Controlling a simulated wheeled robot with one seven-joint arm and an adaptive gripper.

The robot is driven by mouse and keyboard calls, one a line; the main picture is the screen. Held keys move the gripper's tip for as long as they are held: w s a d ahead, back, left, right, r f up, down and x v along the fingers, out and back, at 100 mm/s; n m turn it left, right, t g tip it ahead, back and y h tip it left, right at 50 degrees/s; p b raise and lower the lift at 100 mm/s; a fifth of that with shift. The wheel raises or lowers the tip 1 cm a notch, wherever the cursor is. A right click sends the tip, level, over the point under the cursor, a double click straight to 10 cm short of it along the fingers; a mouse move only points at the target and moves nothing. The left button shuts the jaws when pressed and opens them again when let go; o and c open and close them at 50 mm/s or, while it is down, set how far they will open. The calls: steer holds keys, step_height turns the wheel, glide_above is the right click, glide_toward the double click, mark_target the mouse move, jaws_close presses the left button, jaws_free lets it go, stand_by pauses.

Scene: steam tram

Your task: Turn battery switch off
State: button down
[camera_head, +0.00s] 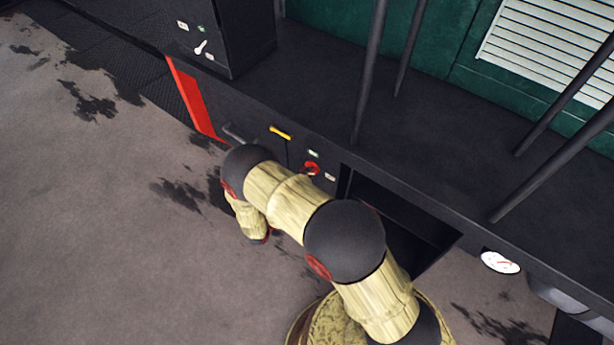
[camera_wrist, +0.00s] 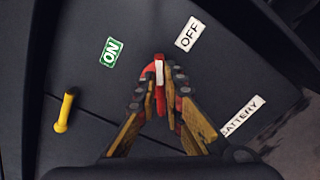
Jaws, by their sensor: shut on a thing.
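The battery switch (camera_wrist: 160,73) has a red handle with a white mark. In the wrist view it lies between my fingertips, and the handle's end points up, between the green ON label (camera_wrist: 112,52) and the white OFF label (camera_wrist: 189,34). The BATTERY label (camera_wrist: 243,117) is at the right. My gripper (camera_wrist: 161,92) is shut on the red handle; the fingers cover its lower part. In the head view the red switch (camera_head: 312,168) shows on the dark side panel, just beyond my arm. My gripper is mostly hidden there.
A yellow handle (camera_wrist: 66,110) sticks out of the panel left of the switch; the head view shows it too (camera_head: 280,132). A dark box with a white lever (camera_head: 201,47) stands above. A dark opening lies right of the switch. Several dark poles rise from the deck.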

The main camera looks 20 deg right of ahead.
steer(key=m+b, duration=0.1)
steer(key=m, duration=0.3)
steer(key=m+b, duration=0.1)
steer(key=m, duration=0.1)
steer(key=shift+s+f+b, duration=0.15)
steer(key=shift+f+b, duration=0.2)
steer(key=shift+f, duration=0.05)
steer(key=shift+m, duration=0.4)
steer(key=c, duration=2)
jaws_free()
steer(key=shift+o, duration=0.5)
steer(key=v, duration=1.2)
